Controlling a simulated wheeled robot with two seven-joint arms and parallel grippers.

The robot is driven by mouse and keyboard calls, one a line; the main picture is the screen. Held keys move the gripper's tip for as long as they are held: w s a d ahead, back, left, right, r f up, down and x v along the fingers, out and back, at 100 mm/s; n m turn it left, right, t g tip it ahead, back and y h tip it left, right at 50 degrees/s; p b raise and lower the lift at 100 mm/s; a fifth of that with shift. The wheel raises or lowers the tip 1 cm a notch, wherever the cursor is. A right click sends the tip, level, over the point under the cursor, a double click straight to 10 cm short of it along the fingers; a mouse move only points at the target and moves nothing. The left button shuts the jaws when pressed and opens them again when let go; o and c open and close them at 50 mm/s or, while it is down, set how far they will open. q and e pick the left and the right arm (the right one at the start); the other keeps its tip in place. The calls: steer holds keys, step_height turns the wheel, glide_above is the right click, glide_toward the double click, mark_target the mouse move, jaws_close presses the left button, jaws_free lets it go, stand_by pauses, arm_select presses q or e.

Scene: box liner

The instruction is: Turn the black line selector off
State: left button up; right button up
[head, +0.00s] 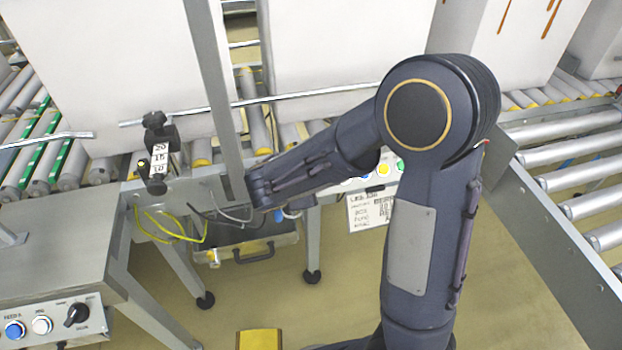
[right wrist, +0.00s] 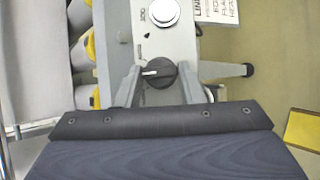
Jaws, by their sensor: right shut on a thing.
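The black line selector (right wrist: 158,74) is a round black knob on a pale control panel (right wrist: 183,40), seen in the right wrist view. Its white pointer line points to the left in that picture. My right gripper (right wrist: 158,80) is shut on the knob, with one finger on each side of it. In the head view my right arm covers the knob and the gripper's fingertips. My left gripper is not in view.
A white round button (right wrist: 163,12) sits above the knob. A second panel with another black selector (head: 77,315) and a blue button (head: 15,330) stands at lower left. Large white boxes (head: 110,60) stand on roller conveyors behind. A paper label (head: 371,208) hangs below the panel.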

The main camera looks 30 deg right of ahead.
steer(key=shift+a+f, duration=0.1)
steer(key=shift+a, duration=0.15)
steer(key=o, duration=0.9)
steer(key=shift+o, duration=0.4)
steer(key=shift+d+r, duration=0.15)
steer(key=shift+r, duration=0.05)
